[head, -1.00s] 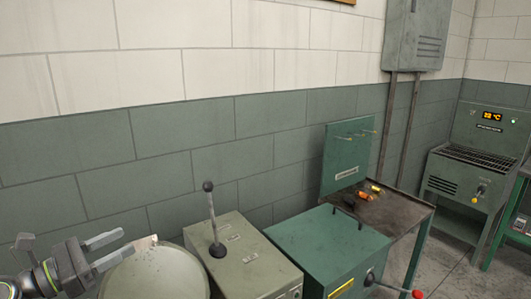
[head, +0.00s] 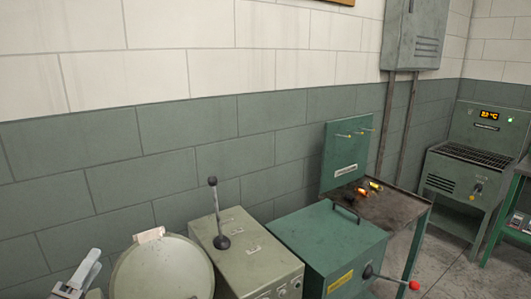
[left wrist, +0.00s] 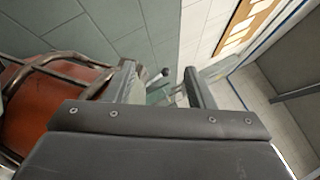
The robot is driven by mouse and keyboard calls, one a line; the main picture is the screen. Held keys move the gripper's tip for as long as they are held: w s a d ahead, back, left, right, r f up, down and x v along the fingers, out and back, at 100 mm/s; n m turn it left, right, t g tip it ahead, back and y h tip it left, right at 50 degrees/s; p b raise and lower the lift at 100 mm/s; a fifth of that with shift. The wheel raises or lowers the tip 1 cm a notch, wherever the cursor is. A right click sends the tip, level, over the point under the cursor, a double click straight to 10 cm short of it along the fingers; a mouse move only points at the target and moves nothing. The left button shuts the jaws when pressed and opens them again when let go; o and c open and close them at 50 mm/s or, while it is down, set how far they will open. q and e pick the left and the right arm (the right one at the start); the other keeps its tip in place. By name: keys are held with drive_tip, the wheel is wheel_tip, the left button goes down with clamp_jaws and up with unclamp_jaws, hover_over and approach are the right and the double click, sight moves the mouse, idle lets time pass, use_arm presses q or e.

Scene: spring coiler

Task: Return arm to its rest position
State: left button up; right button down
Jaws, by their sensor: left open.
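My left gripper (head: 86,272) is at the lower left corner of the head view, partly cut off by the frame edge. It is open, with nothing between its fingers. It stands to the left of a round grey-green drum or lid (head: 165,272) with a pale tab (head: 149,235) on its rim, apart from it as far as I can see. In the left wrist view, the two fingers of the gripper (left wrist: 160,88) are spread apart. My right gripper is not in view.
A grey-green box with an upright black-knobbed lever (head: 217,215) stands right of the drum. Beside it are a green box (head: 325,245) with a red-knobbed handle and a table (head: 405,215). An orange-red surface with a metal bar (left wrist: 60,100) is close left in the wrist view.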

use_arm(q)
drive_tip(key=s+a+f+n+g+y, duration=0.2)
drive_tip(key=s+f+n+g+y, duration=0.25)
drive_tip(key=f+n, duration=0.35)
drive_tip(key=s+a+f+n+g+y, duration=0.2)
drive_tip(key=s+f+n+g+y, duration=0.2)
drive_tip(key=s+f+n, duration=0.4)
drive_tip(key=s+d+f+n+g+h, duration=0.2)
drive_tip(key=s+d+f+n+g, duration=0.35)
drive_tip(key=s, duration=0.25)
drive_tip(key=s+d+f+n+g+h, duration=0.2)
drive_tip(key=s+d+f+n+g, duration=0.2)
drive_tip(key=s+f, duration=0.25)
wheel_tip(320, 180, down, 24)
drive_tip(key=s+a, duration=0.1)
drive_tip(key=a, duration=0.1)
drive_tip(key=s+d+f+g, duration=0.1)
drive_tip(key=s+f+g, duration=0.1)
drive_tip(key=s+f, duration=1.2)
drive_tip(key=shift+s+f+h, duration=0.4)
drive_tip(key=shift+s+h, duration=0.05)
drive_tip(key=shift+s, duration=0.1)
drive_tip(key=shift+d, duration=0.1)
